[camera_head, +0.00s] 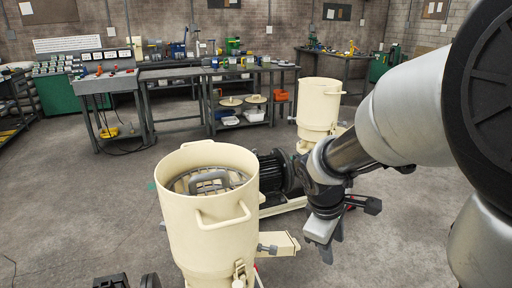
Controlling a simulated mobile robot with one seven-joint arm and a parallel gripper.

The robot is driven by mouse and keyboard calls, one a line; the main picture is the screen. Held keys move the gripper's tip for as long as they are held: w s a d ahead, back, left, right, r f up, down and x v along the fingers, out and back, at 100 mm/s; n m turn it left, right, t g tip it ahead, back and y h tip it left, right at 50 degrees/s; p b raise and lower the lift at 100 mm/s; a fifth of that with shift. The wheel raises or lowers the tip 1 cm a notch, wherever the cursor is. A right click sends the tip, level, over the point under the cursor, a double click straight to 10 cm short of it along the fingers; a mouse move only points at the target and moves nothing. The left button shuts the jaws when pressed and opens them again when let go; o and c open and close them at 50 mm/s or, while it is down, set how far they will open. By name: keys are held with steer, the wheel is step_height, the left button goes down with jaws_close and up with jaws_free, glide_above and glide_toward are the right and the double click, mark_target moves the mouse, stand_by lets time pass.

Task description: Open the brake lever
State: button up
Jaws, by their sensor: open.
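A cream pellet mill (195,234) stands in front of me, with an open round hopper, a side handle and a grey grate inside. Low on its right side are a cream spout (281,244) with a grey knob and a metal latch (240,272). I cannot tell which part is the brake lever. My gripper (332,244) is open and empty, pointing down to the right of the spout and apart from it.
A dark motor (274,172) sits behind the mill. A second cream mill (319,103) stands farther back, behind my arm. Workbenches (178,124) with tools line the back wall. The concrete floor to the left is mostly clear.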

steer(key=w+a+f+n+y+b, duration=0.1)
steer(key=a+f+n, duration=0.1)
steer(key=f, duration=1.2)
steer(key=w+a+f+n+g+y+b, duration=0.1)
steer(key=f+n, duration=0.4)
steer(key=f, duration=1)
steer(key=w+a+f+n+g+y+b, duration=0.1)
steer(key=w+a+f+n+b, duration=0.1)
steer(key=f, duration=1.2)
steer(key=shift+w+a+f+n+b, duration=0.15)
steer(key=shift+w+n+b, duration=0.25)
steer(key=shift+n, duration=0.2)
steer(key=shift+w+a+f+n+b, duration=0.15)
steer(key=shift+w+n+b, duration=0.15)
steer(key=shift+n, duration=0.3)
steer(key=shift+r, duration=0.1)
jaws_close()
